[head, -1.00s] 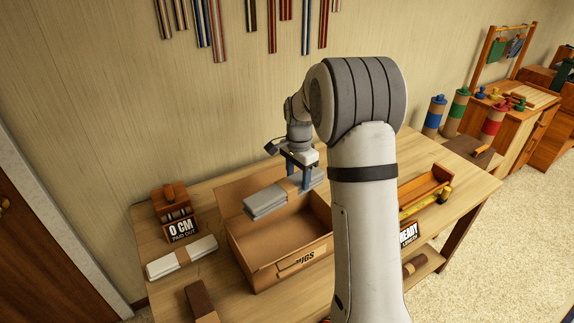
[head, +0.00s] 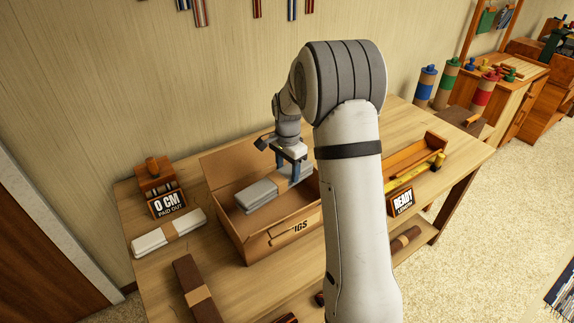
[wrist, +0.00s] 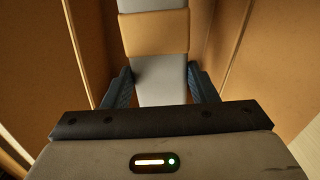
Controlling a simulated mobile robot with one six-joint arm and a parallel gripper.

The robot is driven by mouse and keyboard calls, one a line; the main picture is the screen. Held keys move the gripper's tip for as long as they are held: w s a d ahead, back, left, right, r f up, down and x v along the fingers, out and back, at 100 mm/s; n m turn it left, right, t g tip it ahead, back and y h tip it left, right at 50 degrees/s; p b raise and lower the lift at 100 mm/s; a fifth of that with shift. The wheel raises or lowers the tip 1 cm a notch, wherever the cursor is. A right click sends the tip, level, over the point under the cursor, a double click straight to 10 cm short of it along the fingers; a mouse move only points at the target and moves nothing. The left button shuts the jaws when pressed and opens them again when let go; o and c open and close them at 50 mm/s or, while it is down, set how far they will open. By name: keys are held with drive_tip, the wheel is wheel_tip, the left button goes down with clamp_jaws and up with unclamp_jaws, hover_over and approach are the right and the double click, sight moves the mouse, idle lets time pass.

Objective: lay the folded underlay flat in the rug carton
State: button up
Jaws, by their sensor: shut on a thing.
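The folded underlay (head: 257,194) is a flat grey bundle inside the rug carton (head: 262,246), below its rim. My gripper (head: 292,176) is shut on the underlay and reaches down into the carton; it hides part of the bundle. In the wrist view the underlay (wrist: 160,92) runs lengthwise between my fingers (wrist: 160,88), with a tan band (wrist: 154,33) around it further up. Brown carton walls (wrist: 270,60) rise on both sides. The underlay looks about level. I cannot tell whether its underside touches the carton floor.
A white banded roll (head: 167,233) and a dark brown one (head: 196,288) lie left of and before the carton. A "0 CM" counter (head: 165,203) stands at left. A "READY" sign (head: 401,202) and wooden trough (head: 415,165) are at right, beyond my arm.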

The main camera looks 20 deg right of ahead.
wheel_tip(320, 180, down, 12)
drive_tip(key=b, duration=0.7)
idle(0.4)
drive_tip(key=o, duration=1.3)
drive_tip(key=shift+c, duration=0.2)
wheel_tip(320, 180, up, 8)
drive_tip(key=shift+f, duration=0.15)
drive_tip(key=shift+d, duration=0.1)
idle(0.6)
